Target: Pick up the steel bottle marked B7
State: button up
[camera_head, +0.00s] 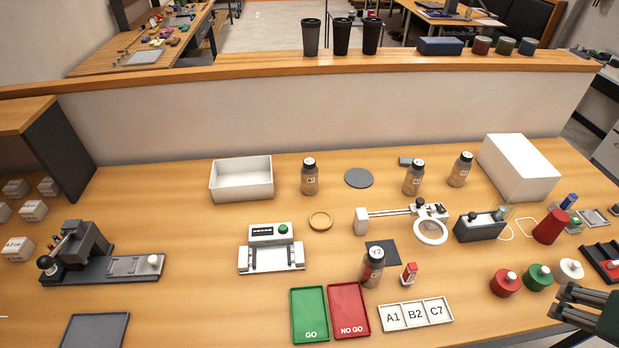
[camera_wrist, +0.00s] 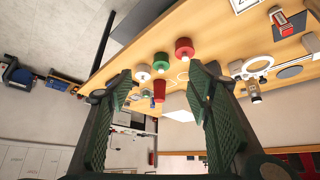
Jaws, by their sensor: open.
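One is at the back centre (camera_head: 310,178), one right of centre (camera_head: 413,180), one further right (camera_head: 459,172), and one at the front (camera_head: 372,270). The front bottle's cap seems to read Y2; the other markings are too small to read, so I cannot tell which is B7. My gripper (camera_head: 566,306) is at the lower right corner, apart from all bottles. In the wrist view my gripper (camera_wrist: 160,76) has its fingers wide apart with nothing between them.
A magnifier (camera_head: 430,232) stands among the bottles. Red (camera_head: 505,284), green (camera_head: 538,278) and white knobs sit near my gripper. Green (camera_head: 310,314) and red trays lie in front.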

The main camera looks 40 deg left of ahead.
jog(key=w+a+r+n+g+p, duration=0.1)
jog(key=w+a+r+n+p, duration=0.2)
jog(key=w+a+r, duration=0.35)
jog(key=w+a+r+n+g+p, duration=0.1)
jog(key=w+a+n, duration=0.15)
jog(key=a, duration=0.45)
jog(key=w+a+r+n+g+y+p, duration=0.1)
jog(key=w+a+r+p, duration=0.1)
jog(key=w+a, duration=0.35)
jog(key=w+a+r+n+g+p, duration=0.1)
jog(key=w+a+n, duration=0.1)
jog(key=a, duration=0.6)
jog(key=n+g+h+p, duration=0.1)
jog(key=n+g+p, duration=0.2)
jog(key=n+p, duration=0.55)
send_over(309, 160)
notch_tip(309, 160, down, 11)
jog(key=shift+n, duration=0.3)
notch_tip(309, 160, down, 11)
jog(key=shift+s, duration=0.1)
jog(key=shift+f, duration=0.2)
jog(key=shift+f, duration=1.25)
